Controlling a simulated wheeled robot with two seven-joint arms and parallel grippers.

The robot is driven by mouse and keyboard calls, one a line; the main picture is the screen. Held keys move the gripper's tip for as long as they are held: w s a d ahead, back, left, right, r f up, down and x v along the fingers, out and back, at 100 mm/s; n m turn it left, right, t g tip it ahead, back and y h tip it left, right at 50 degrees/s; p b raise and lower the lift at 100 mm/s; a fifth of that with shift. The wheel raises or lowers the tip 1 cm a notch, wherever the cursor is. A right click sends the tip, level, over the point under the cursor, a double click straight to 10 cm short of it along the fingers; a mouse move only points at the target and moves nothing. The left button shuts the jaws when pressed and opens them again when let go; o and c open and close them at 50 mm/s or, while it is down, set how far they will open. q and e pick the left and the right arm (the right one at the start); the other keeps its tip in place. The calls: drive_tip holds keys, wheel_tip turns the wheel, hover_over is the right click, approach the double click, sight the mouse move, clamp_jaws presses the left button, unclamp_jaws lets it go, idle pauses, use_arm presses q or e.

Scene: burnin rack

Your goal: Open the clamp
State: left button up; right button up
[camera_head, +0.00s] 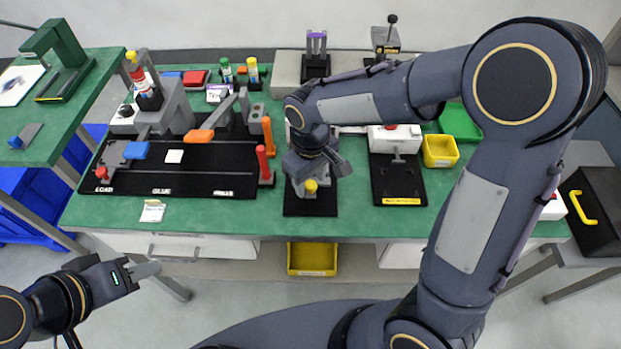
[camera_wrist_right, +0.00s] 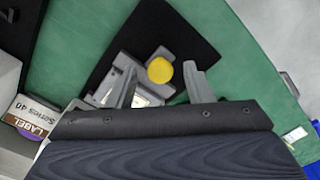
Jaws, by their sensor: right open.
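A grey fixture with a round yellow knob (camera_head: 310,186) stands on a black mat (camera_head: 310,207) at the front middle of the bench; I take it to be the clamp. My right gripper (camera_head: 318,170) is over it and hides much of it. In the right wrist view the yellow knob (camera_wrist_right: 160,70) shows between the two spread fingers of the right gripper (camera_wrist_right: 159,76), apart from both. The grey body (camera_wrist_right: 130,72) is partly hidden by a finger. My left gripper (camera_head: 146,270) is empty in front of the bench, its jaw gap unclear.
A black board (camera_head: 200,180) with blue, orange and red handled fixtures lies to the left. Another black-based fixture (camera_head: 397,185) and a yellow bin (camera_head: 440,151) stand to the right. A labelled box (camera_wrist_right: 30,115) is near the gripper in the wrist view. Green bench shows in front.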

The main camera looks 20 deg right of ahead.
drive_tip(key=shift+f, duration=0.1)
clamp_jaws()
drive_tip(key=s, duration=0.2)
drive_tip(key=s+a, duration=0.1)
drive_tip(key=shift+s, duration=0.45)
unclamp_jaws()
drive_tip(key=shift+s+a, duration=0.1)
